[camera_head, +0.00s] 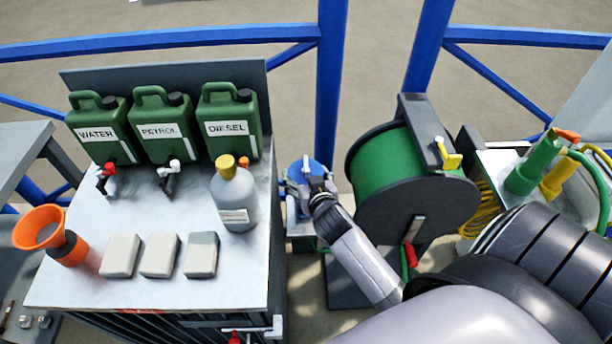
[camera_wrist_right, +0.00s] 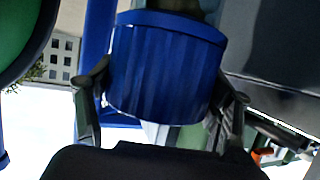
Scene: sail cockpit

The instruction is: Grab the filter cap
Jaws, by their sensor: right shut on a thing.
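The blue filter cap (camera_head: 303,172) shows in the head view between the workbench and the green hose reel, above a small grey stand. My right gripper (camera_head: 316,188) reaches it from the lower right and covers part of it. In the right wrist view the cap (camera_wrist_right: 168,70) is a large blue ribbed cylinder. The two fingers of my right gripper (camera_wrist_right: 165,88) press on its opposite sides, so the gripper is shut on it. I cannot tell whether the cap sits on its housing or is free of it. My left gripper is not in view.
A workbench (camera_head: 110,284) at left carries green cans (camera_head: 230,122), a grey bottle (camera_head: 235,198), pale blocks (camera_head: 160,257) and an orange funnel (camera_head: 40,227). The hose reel (camera_head: 388,168) stands close at right. Blue railing (camera_head: 331,80) runs behind.

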